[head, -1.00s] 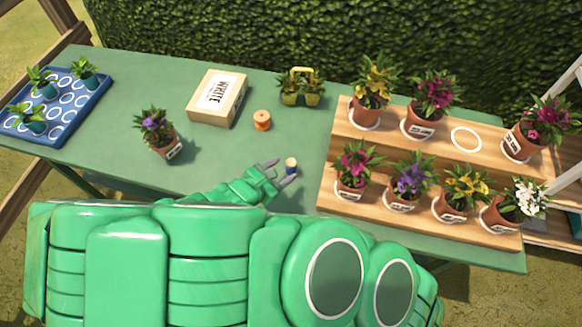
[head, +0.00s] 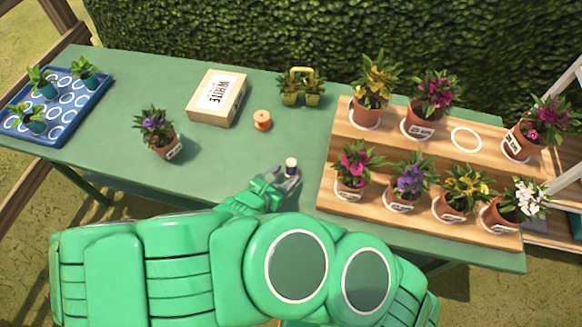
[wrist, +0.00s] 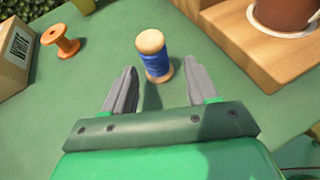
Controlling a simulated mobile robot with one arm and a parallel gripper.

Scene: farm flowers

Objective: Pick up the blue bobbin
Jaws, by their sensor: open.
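The blue bobbin (head: 291,168) stands upright on the green table, left of the wooden flower stand. In the wrist view the blue bobbin (wrist: 155,58) shows blue thread between pale wooden ends, just beyond the fingertips and roughly centred between them. My gripper (head: 282,178) is open and empty, low near the table on the near side of the bobbin. In the wrist view both grey fingers of my gripper (wrist: 162,82) are spread apart, and no contact with the bobbin shows.
An orange bobbin (head: 262,120) stands behind and left. A white-labelled box (head: 232,108) is beyond it. The tiered wooden stand (head: 330,185) with potted flowers is close on the right. A potted purple flower (head: 163,147) stands left, past clear table. A blue tray (head: 75,118) is far left.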

